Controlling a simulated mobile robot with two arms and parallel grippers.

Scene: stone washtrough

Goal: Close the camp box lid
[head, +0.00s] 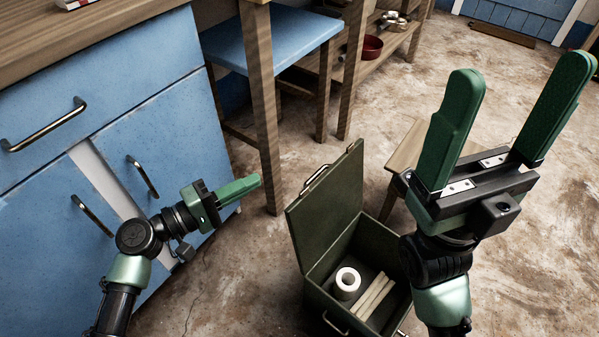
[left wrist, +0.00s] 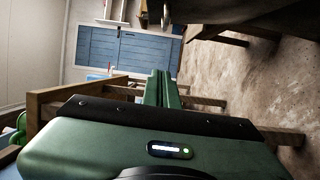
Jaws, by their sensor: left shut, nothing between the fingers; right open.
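The camp box (head: 384,235) is a dark green metal box standing on the floor at the lower middle of the head view. Its lid (head: 327,213) stands open and upright along the left side, with a handle on it. Inside lie a white roll (head: 347,283) and pale sticks (head: 374,297). My left gripper (head: 256,182) is shut and empty, to the left of the lid and apart from it; its shut fingers also show in the left wrist view (left wrist: 161,88). My right gripper (head: 528,118) is open and empty, raised, and its arm hides the box's right part.
Blue cabinets (head: 165,130) stand close at the left. A low wooden stool (head: 408,152) stands just behind the box's right side. A red bowl (head: 372,47) sits on a shelf. Bare floor lies at the right.

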